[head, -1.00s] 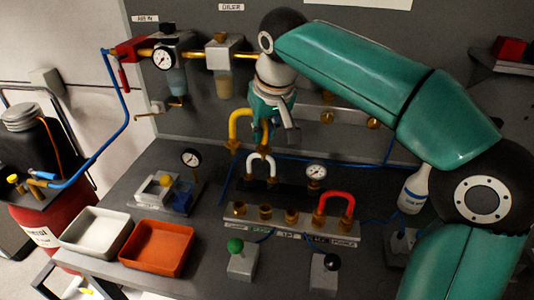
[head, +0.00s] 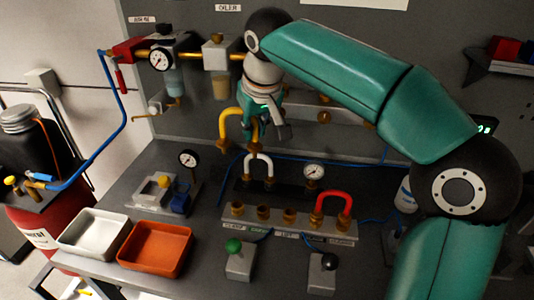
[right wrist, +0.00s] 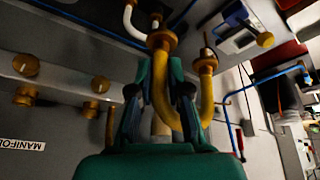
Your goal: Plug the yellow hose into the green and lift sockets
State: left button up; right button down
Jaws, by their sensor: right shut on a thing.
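The yellow hose (head: 229,122) is a short U with brass ends, held bend up above the bench. My right gripper (head: 258,132) is shut on it, and the fingers partly hide its right side. In the right wrist view the hose (right wrist: 205,100) curves across the gripper (right wrist: 160,105), both brass ends showing. The manifold (head: 290,228) below has a front row of brass sockets with small labels; one seems to read LIFT (head: 289,215). The three left front sockets are empty. The hose ends are apart from the sockets. My left gripper is not in view.
A red hose (head: 334,194) fills the two right front sockets. A white hose (head: 258,158) stands behind, close below the held hose. Gauges (head: 313,171), a green-knobbed valve (head: 234,246), a black-knobbed valve (head: 330,262) and white (head: 65,243) and orange (head: 125,252) trays surround the manifold.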

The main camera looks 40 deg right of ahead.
pick_arm(q)
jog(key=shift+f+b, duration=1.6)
jog(key=shift+b, duration=0.05)
pick_arm(e)
jog(key=s+d+f, duration=0.2)
jog(key=s+f, duration=0.1)
jog(key=f, duration=0.3)
jog(key=s+d+f, duration=0.3)
jog(key=f, duration=0.4)
jog(key=shift+s+h, duration=0.4)
